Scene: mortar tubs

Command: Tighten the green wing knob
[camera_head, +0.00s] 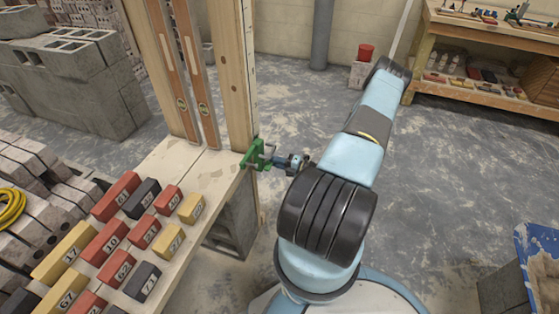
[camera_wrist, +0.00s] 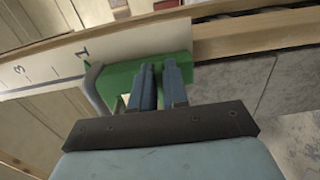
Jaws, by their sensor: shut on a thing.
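The green wing knob (camera_head: 256,155) is at the right edge of the bench, at the foot of a wooden post. In the wrist view a green piece (camera_wrist: 122,76) sits against the wooden edge beside a white strip with black numbers. My gripper (camera_head: 283,160) reaches it from the right, and its two blue fingers (camera_wrist: 160,80) are closed on the knob. The fingers hide most of the part between them, so the knob's wings cannot be made out. A grey curved rod (camera_wrist: 92,90) runs beside the green piece on the left.
Numbered red, yellow and black blocks (camera_head: 115,235) cover the bench top (camera_head: 205,170). Two spirit levels (camera_head: 190,75) lean by the wooden post (camera_head: 236,70). Grey blocks are stacked at left.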

